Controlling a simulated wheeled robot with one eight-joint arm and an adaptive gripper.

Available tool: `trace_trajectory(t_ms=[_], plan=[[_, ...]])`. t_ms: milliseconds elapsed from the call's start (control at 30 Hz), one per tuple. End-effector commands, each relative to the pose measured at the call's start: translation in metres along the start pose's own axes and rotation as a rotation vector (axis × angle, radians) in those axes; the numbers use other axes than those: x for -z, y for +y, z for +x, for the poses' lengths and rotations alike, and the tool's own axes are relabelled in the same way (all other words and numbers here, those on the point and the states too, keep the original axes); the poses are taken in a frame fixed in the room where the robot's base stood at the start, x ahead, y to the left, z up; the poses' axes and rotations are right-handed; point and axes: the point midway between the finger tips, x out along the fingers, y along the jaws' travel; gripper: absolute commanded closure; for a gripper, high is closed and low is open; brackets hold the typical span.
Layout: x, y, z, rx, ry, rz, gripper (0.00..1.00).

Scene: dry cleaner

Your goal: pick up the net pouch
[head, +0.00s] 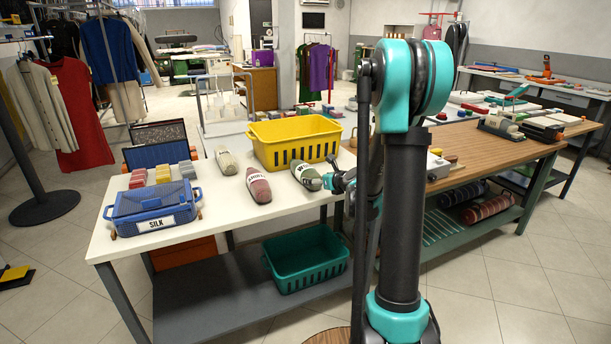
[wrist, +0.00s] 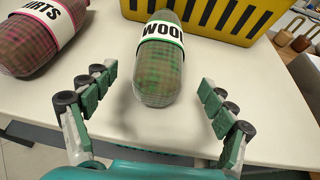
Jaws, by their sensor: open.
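A green mesh-patterned pouch (head: 306,176) with a white label reading WOOL lies on the white table, to the left of my gripper (head: 342,181). In the wrist view the green pouch (wrist: 158,75) lies ahead, its near end between my two fingertips (wrist: 157,80). The fingers are spread wide with clear gaps to the pouch on both sides. A similar pink pouch (head: 258,186) with a white label lies to its left; it also shows in the wrist view (wrist: 38,42). A pale pouch (head: 226,160) lies further left. My arm partly hides the gripper in the head view.
A yellow basket (head: 290,126) stands just behind the green pouch. A blue basket (head: 150,203) labelled SILK and several coloured blocks (head: 163,174) are at the table's left. A green crate (head: 306,277) sits on the shelf below. The table's front middle is clear.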

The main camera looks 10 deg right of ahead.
Motion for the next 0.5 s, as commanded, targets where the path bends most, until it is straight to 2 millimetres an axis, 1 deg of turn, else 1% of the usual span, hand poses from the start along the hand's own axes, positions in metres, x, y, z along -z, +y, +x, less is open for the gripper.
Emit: trace_trajectory(t_ms=[33,167,267,500], plan=[[0.0,0.0,0.004,0.0,0.0,0.0,0.16],[0.0,0.0,0.009,0.0,-0.001,0.0,0.16],[0.002,0.0,0.017,0.0,-0.001,-0.001,0.16],[0.006,0.001,0.048,-0.001,0.0,-0.001,0.16]])
